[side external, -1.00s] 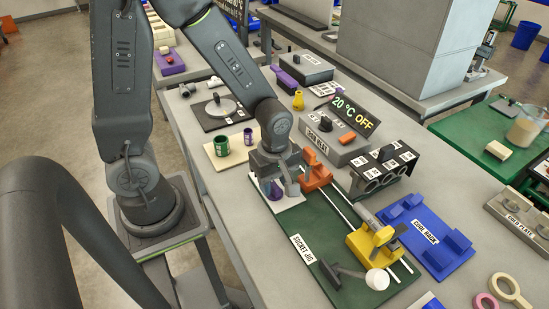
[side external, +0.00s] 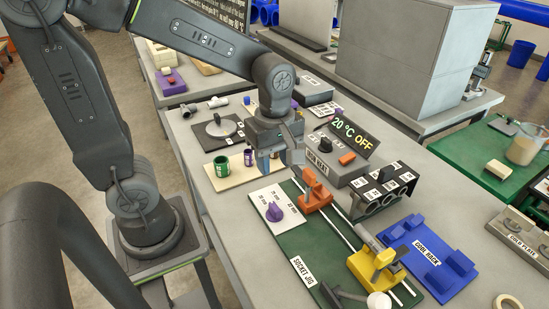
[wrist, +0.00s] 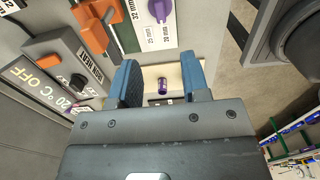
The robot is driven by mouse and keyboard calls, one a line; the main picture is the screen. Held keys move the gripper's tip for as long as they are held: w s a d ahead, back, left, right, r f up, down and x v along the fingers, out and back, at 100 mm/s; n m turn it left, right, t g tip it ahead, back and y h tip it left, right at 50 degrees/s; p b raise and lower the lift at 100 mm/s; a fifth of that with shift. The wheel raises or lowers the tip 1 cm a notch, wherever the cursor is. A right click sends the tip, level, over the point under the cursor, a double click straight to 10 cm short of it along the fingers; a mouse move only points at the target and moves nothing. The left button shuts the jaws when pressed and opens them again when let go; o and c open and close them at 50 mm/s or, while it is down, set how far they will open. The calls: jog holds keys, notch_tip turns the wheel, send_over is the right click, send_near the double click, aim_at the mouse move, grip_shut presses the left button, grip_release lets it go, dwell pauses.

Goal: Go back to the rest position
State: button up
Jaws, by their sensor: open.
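My gripper (side external: 277,160) hangs over the bench, open and empty, fingers pointing down. In the side view it is above the area between the cream block with the cups and the iron heat box. In the wrist view my gripper (wrist: 160,85) has its two blue fingers apart. A small purple cup (wrist: 162,86) on the cream block shows below and between them, not held. The purple knob (side external: 275,212) on the white size plate (side external: 262,198) is clear of my gripper, and it also shows in the wrist view (wrist: 160,10).
The iron heat box (side external: 336,160) with its "20 °C OFF" display (side external: 352,131) stands right of my gripper. The orange clamp (side external: 314,193) and yellow clamp (side external: 375,265) sit on the green socket jig (side external: 312,245). The blue cool rack (side external: 432,258) lies at the right.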

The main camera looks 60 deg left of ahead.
jog(key=s+r+m+t, duration=0.5)
jog(key=s+r+m, duration=0.1)
jog(key=m, duration=1.2)
jog(key=shift+a+r+t, duration=0.3)
jog(key=shift+r, duration=0.4)
